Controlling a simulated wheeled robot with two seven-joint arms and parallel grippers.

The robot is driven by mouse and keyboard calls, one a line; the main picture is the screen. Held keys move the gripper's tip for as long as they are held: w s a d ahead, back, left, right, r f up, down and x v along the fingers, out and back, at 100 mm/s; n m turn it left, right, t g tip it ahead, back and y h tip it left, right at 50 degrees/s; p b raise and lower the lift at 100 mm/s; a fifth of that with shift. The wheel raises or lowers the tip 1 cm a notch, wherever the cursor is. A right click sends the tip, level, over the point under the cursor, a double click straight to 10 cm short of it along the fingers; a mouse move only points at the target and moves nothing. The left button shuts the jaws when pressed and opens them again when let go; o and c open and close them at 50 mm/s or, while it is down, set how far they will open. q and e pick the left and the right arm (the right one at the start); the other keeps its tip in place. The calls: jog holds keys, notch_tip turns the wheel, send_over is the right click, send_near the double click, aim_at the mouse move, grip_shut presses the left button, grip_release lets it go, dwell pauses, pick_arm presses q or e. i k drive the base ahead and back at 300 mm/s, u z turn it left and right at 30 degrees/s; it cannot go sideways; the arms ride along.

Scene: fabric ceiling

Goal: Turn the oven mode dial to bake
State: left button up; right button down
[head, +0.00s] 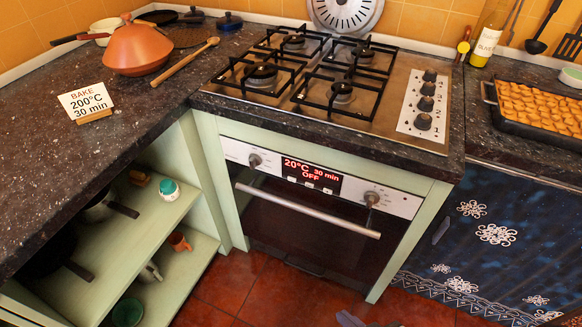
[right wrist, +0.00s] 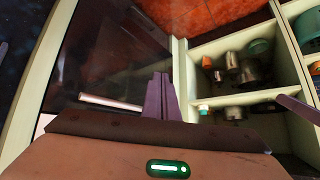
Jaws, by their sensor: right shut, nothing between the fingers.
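The oven front panel (head: 232,150) is white, with a left dial (head: 255,160) and a right dial (head: 371,198). No label shows clearly which one is the mode dial. The display (head: 312,175) between them reads 20°C, 30 min, OFF. My right gripper (head: 352,319) shows only as a small purple-grey tip at the bottom edge of the head view, low in front of the oven and apart from both dials. In the right wrist view its purple fingers (right wrist: 160,92) are together and empty. My left gripper is not in view.
A card (head: 86,101) on the left counter reads BAKE 200°C 30 min. The oven handle (head: 306,210) is a bar standing out below the panel. The worktop edge overhangs the panel. Open shelves (head: 150,225) with pots are at left. The red tiled floor (head: 235,290) in front looks clear.

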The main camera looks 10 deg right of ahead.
aim_at(253, 160)
jog(key=u, duration=0.55)
jog(key=k, duration=1.3)
jog(key=u, duration=0.9)
jog(key=i, duration=1.6)
jog(key=z, duration=0.95)
